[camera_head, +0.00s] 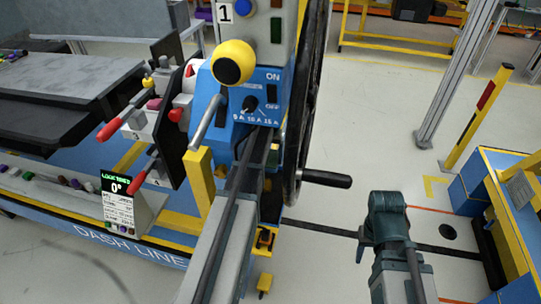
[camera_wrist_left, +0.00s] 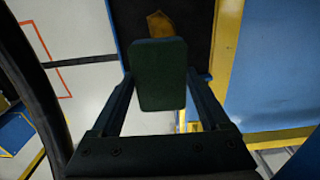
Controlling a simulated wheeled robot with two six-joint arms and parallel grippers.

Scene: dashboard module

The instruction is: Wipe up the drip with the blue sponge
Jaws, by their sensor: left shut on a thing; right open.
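My left gripper (camera_wrist_left: 160,74) is shut on a sponge (camera_wrist_left: 158,95), a flat rounded block that looks dark green in shadow in the left wrist view. An amber patch (camera_wrist_left: 160,25) shows just beyond the sponge, against a dark surface; I cannot tell whether it is the drip or a fixed part. In the head view my left forearm reaches up to the blue control box, and its fingers and the sponge are hidden. My right gripper (camera_head: 388,215) is open and empty over the floor at the lower right, apart from the module.
Red-tipped levers (camera_head: 108,129) are at the left.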

